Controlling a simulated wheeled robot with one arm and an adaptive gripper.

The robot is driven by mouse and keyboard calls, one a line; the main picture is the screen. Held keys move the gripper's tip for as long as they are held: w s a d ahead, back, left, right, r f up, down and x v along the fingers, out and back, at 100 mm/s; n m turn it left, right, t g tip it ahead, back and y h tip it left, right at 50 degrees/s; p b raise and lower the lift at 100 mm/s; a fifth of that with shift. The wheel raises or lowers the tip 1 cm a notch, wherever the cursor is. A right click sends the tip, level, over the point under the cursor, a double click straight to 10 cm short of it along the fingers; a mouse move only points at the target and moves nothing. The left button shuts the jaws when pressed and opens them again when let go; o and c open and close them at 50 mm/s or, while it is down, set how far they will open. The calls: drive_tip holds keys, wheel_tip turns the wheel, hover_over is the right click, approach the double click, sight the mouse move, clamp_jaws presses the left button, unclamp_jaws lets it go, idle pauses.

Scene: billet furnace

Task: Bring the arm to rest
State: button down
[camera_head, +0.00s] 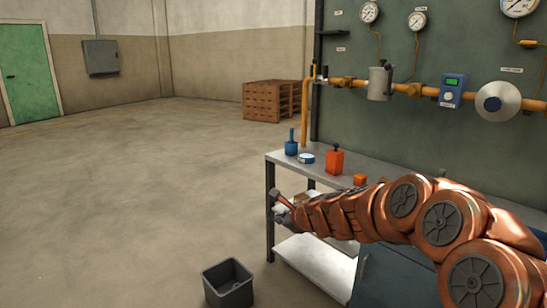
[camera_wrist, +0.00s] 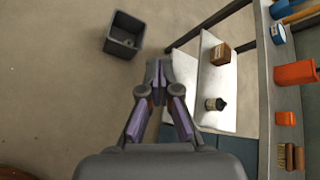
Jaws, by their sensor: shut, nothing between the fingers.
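My copper-coloured arm reaches from the lower right across the front of the workbench in the head view. My gripper (camera_head: 280,203) is at the arm's far left end, near the bench's left end. In the wrist view my gripper (camera_wrist: 158,66) has its fingertips together with nothing between them. It points towards the open floor and the grey bin. Part of the bench shelves is hidden behind my arm in the head view.
The bench top (camera_head: 290,158) holds a blue bottle (camera_head: 291,143), an orange can (camera_head: 335,160) and a small orange block (camera_head: 360,180). A grey open bin (camera_head: 228,284) stands on the floor. A gas pipe with gauges runs along the green panel (camera_head: 440,55). Floor at left is clear.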

drive_tip(key=s+a+n+g+y, duration=0.15)
drive_tip(key=s+n+g, duration=0.45)
drive_tip(key=s+n, duration=1.1)
drive_tip(key=s+d+f+n+g+h, duration=0.2)
drive_tip(key=s+d, duration=0.4)
drive_tip(key=s, duration=0.5)
drive_tip(key=s+d+f+n+g+h, duration=0.25)
drive_tip(key=s+d, duration=0.25)
drive_tip(key=s, duration=0.7)
drive_tip(key=s+d+f+n+g+h, duration=0.1)
drive_tip(key=s+d+f+g+h, duration=0.15)
drive_tip(key=s+d, duration=0.6)
drive_tip(key=s+a+r+p, duration=0.1)
drive_tip(key=r+p, duration=1.1)
drive_tip(key=r, duration=0.1)
drive_tip(key=s+a+r+t+p, duration=0.1)
drive_tip(key=s+r+p, duration=0.1)
drive_tip(key=r+p, duration=1)
drive_tip(key=shift+a+r, duration=0.25)
drive_tip(key=shift+r, duration=0.35)
